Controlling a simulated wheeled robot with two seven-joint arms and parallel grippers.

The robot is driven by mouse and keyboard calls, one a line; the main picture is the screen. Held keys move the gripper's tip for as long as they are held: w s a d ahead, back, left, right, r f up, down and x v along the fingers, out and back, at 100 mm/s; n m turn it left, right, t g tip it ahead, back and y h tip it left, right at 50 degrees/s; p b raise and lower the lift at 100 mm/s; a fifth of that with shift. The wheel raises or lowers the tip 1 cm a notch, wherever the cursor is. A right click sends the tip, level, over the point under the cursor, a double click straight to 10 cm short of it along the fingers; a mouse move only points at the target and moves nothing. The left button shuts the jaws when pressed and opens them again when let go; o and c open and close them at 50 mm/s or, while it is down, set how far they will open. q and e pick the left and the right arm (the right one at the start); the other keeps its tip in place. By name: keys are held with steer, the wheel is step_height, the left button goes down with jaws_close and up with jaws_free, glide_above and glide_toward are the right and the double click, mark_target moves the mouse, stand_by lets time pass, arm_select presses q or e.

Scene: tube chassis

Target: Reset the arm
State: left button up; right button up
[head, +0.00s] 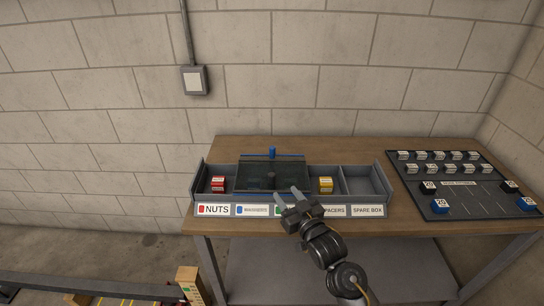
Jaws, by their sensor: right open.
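My right gripper (288,199) is open, with its two grey fingers apart and nothing between them. Its arm comes in from the lower right. The fingers are over the front edge of a grey compartment tray (383,183) on the wooden table. The gripper hides part of the tray's label strip near the middle. My left gripper is not in view.
The tray holds a red box (218,184), a yellow box (326,184) and a dark panel (262,176) across middle compartments. A black board (462,200) with several small labelled blocks lies at the right. The table's back strip (330,148) is clear.

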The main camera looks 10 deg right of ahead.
steer(key=s+d+f+g+h, duration=0.2)
steer(key=s+d+f+g, duration=0.25)
steer(key=s, duration=0.75)
steer(key=s+d+f+m+g+h, duration=0.1)
steer(key=s+d+f+g, duration=0.35)
steer(key=s, duration=0.75)
steer(key=s+d+f+g+h, duration=0.2)
steer(key=s+f+g, duration=0.35)
steer(key=s, duration=0.65)
steer(key=s+f+x, duration=0.1)
steer(key=s+x, duration=0.2)
steer(key=x, duration=1)
steer(key=s+x, duration=0.3)
steer(key=x, duration=0.9)
steer(key=s+d+f+g, duration=0.1)
steer(key=s+d+f, duration=0.2)
steer(key=s+f, duration=1.4)
steer(key=shift+s+g, duration=0.15)
steer(key=shift+g, duration=0.2)
